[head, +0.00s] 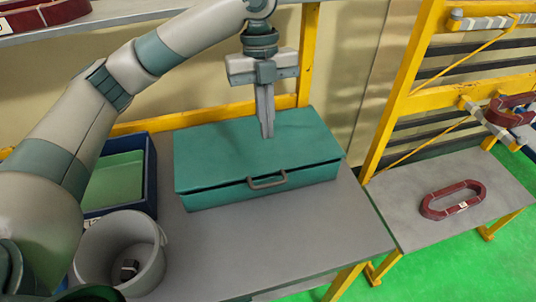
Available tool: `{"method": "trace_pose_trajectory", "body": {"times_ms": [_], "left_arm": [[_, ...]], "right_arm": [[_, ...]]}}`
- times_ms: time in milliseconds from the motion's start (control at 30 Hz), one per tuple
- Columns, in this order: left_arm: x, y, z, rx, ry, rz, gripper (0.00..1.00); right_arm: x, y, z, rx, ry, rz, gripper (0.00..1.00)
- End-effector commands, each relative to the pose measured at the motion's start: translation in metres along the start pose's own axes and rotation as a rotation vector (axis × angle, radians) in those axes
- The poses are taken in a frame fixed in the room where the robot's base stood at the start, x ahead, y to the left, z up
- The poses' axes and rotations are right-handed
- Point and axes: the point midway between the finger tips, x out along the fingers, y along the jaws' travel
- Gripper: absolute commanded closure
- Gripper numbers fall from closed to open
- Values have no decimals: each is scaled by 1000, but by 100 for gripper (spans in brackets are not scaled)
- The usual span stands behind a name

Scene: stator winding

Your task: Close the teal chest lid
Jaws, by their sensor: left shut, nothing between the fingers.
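The teal chest (215,197) stands on the grey table, with a handle (267,181) on its front. Its lid (215,155) lies over the box, and a thin dark gap shows along the front edge near the handle. I cannot tell whether the lid is fully down. My left gripper (267,134) is shut and empty, pointing down with its fingertips at or just above the middle of the lid. I cannot tell whether they touch it. My right gripper is not in view.
A dark blue bin (150,175) with a green inside and a grey bucket (150,255) holding a small dark object stand left of the chest. The table (335,225) is clear in front. A yellow rack (395,95) and a second table with a dark red coil (435,212) are at right.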

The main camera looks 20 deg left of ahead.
Motion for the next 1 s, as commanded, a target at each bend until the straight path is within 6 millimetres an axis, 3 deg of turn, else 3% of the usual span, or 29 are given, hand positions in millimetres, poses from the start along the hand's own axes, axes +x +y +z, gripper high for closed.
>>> {"method": "trace_pose_trajectory", "body": {"times_ms": [267, 733, 1000], "left_arm": [[20, 1, 0, -2, 2, 2, 100], [98, 1, -2, -1, 4, 3, 100], [129, 1, 11, -2, 1, 1, 100]], "right_arm": [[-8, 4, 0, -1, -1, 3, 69], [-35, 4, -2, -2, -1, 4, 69], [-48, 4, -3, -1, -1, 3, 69]]}}
